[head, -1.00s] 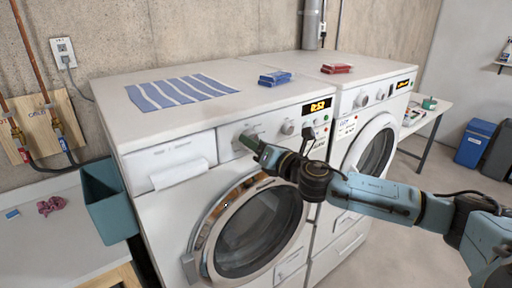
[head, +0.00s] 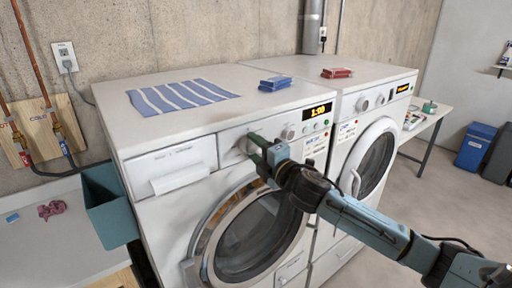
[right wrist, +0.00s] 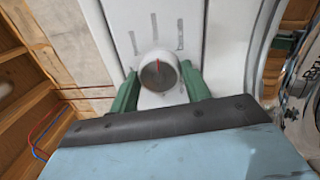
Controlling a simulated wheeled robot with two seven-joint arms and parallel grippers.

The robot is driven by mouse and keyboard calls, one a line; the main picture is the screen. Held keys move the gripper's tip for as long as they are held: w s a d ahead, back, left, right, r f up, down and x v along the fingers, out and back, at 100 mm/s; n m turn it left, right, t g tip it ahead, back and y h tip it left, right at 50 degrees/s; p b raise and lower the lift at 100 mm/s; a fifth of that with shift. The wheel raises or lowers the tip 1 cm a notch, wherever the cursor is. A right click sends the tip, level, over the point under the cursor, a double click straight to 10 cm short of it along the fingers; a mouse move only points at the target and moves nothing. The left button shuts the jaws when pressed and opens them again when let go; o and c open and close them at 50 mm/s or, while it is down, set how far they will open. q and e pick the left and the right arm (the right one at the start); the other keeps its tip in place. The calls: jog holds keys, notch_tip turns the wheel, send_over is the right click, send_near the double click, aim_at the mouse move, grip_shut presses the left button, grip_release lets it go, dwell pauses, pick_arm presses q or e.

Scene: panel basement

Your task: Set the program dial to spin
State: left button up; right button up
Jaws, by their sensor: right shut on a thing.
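The left washer (head: 262,232) has a pale round program dial (head: 241,145) on its front panel, left of a second knob (head: 288,132). The orange display (head: 321,111) reads 1:00. My right gripper (head: 253,143) is at the program dial. In the right wrist view the green fingers stand on both sides of the grey-faced dial (right wrist: 158,72), closed on it. Its red pointer line points up in that picture, toward the middle of several grey marks (right wrist: 155,27). The mark labels are too small to read. My left gripper is not in view.
A second machine (head: 372,150) stands at the right. A striped cloth (head: 182,96), a blue stack (head: 276,83) and a red stack (head: 337,73) lie on top. A teal bin (head: 110,212) hangs beside the washer.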

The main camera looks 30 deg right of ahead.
jog(key=m+p, duration=0.2)
jog(key=m, duration=0.3)
jog(key=shift+r+h, duration=0.15)
jog(key=shift+h, duration=0.25)
jog(key=m+p, duration=0.3)
jog(key=m, duration=0.2)
jog(key=shift+a+m+h, duration=0.1)
jog(key=shift+m+h, duration=0.2)
jog(key=shift+m, duration=0.1)
jog(key=m+p, duration=0.1)
jog(key=m, duration=0.1)
jog(key=shift+m+g, duration=0.3)
jog(key=shift+m, duration=1)
jog(key=m, duration=0.4)
jog(key=shift+m+g, duration=0.3)
jog(key=m, duration=1)
jog(key=shift+r+g, duration=0.1)
jog(key=shift+g, duration=0.2)
jog(key=shift+m+y, duration=0.6)
jog(key=shift+m, duration=1.7)
